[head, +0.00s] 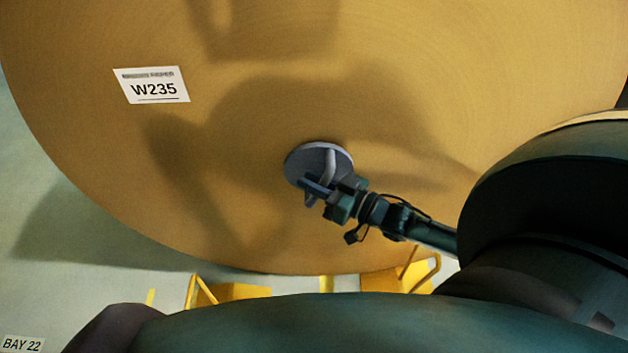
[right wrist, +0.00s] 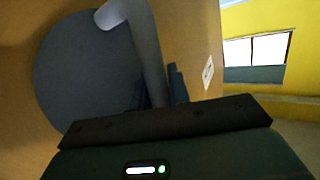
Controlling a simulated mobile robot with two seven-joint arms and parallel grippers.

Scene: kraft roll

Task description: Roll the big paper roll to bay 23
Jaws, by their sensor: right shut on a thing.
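The big paper roll (head: 440,90) fills most of the head view, its flat brown end facing me, with a white label reading W235 (head: 155,86). A grey round disc (head: 305,160) with a bar handle (head: 330,160) sits at the middle of that end. My right gripper (head: 318,188) is shut on the handle. In the right wrist view the handle (right wrist: 143,45) runs down between the dark fingers (right wrist: 158,92), in front of the disc (right wrist: 80,75). My left gripper is not in view. No bay 23 sign shows.
Yellow metal pieces stand on the floor at the roll's lower edge, one at left (head: 235,292) and one at right (head: 422,272). A floor sign reading BAY 22 (head: 22,344) is at bottom left. Pale floor (head: 110,270) shows clear left of the roll.

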